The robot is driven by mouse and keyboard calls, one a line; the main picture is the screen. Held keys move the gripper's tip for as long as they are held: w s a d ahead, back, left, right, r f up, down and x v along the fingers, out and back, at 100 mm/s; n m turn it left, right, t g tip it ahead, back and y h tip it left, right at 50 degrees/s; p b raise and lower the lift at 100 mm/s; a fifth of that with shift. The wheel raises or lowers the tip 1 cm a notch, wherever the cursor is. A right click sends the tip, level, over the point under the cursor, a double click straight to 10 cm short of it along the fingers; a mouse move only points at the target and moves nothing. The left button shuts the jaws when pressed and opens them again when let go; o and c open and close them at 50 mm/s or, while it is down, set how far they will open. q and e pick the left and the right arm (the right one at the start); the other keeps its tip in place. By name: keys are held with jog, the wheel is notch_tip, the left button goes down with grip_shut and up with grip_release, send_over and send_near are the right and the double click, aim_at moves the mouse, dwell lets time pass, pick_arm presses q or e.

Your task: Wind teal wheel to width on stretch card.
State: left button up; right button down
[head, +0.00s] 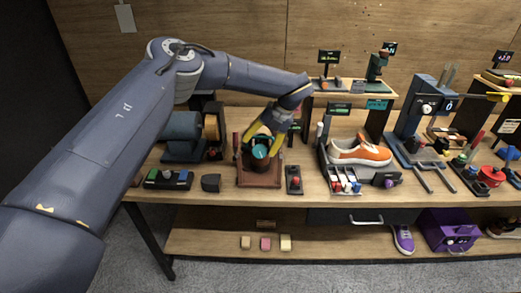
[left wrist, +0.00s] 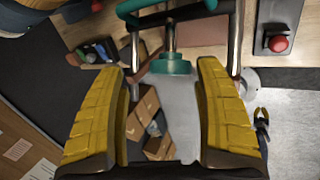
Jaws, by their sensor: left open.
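The teal wheel (head: 260,152) sits on a reddish-brown stand (head: 259,180) left of the middle of the table. My left gripper (head: 262,146) is over it from behind, its yellow fingers spread around the wheel's area. I cannot tell whether the fingers touch the wheel. I cannot make out which small display is the stretch card. My right gripper is not in view.
A red-button box (head: 294,180) stands close to the right of the stand. An orange sneaker (head: 359,153) sits further right, beside a blue press (head: 418,120). A button panel (head: 168,179) and a dark block (head: 211,182) are to the left. The lower shelf holds small blocks (head: 265,243).

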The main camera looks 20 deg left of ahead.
aim_at(260, 148)
pick_arm(q)
jog(key=shift+r, duration=3.45)
